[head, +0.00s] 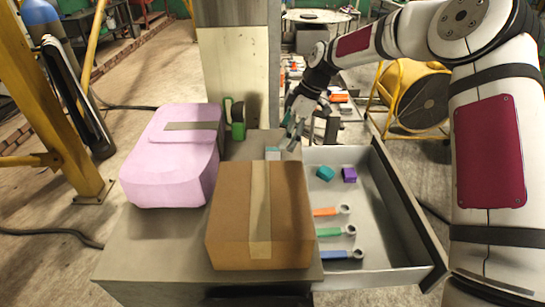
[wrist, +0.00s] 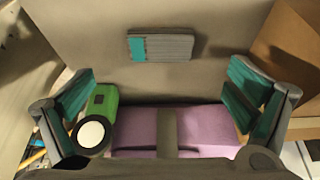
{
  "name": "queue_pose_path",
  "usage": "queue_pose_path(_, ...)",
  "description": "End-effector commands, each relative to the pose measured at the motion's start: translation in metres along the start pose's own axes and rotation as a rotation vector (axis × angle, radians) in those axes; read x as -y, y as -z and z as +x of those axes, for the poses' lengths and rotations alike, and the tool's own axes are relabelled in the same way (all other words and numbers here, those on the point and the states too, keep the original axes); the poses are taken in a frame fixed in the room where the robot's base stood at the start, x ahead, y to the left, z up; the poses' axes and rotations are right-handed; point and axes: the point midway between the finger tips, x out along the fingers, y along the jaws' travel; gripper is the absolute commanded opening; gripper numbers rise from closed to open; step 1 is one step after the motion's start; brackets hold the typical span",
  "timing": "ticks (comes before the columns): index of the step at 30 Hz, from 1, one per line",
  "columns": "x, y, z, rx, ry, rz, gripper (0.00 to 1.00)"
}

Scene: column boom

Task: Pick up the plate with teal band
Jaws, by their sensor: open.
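The plate with teal band (wrist: 172,48) is a small grey flat block with a teal stripe at its left end in the wrist view. It lies on the grey cabinet top. In the head view the plate (head: 272,153) shows just behind the cardboard box, partly hidden by it. My gripper (head: 296,132) is above the far part of the cabinet top, close to the plate. In the wrist view my gripper (wrist: 160,92) has its two teal-padded fingers wide apart with nothing held between them. The plate appears above the line between the fingertips.
A cardboard box (head: 285,215) stands in front of the plate. A pink bag (head: 175,155) lies at left, with a green round-faced object (head: 237,118) behind it. An open drawer (head: 390,215) at right holds wrenches, a teal block (head: 325,174) and a purple block (head: 349,175).

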Motion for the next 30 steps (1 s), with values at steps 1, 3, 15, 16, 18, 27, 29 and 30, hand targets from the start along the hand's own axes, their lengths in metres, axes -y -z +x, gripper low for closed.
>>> queue_pose_path(1, 0.0, 0.0, 0.008, 0.0, 0.002, 0.0, 0.98)
queue_pose_path(3, 0.0, 0.0, 0.014, 0.0, 0.001, 0.0, 0.98)
queue_pose_path(15, 0.001, 0.0, 0.046, 0.0, 0.003, 0.0, 0.98)
queue_pose_path(16, 0.001, 0.0, 0.051, 0.0, 0.003, 0.0, 0.98)
queue_pose_path(18, 0.0, 0.0, 0.062, 0.0, 0.002, 0.001, 0.98)
queue_pose_path(27, 0.0, 0.0, 0.074, 0.0, -0.001, 0.0, 0.98)
queue_pose_path(29, 0.0, 0.0, 0.074, 0.0, -0.001, 0.0, 0.94)
queue_pose_path(30, 0.0, 0.0, 0.074, 0.0, -0.001, 0.0, 0.85)
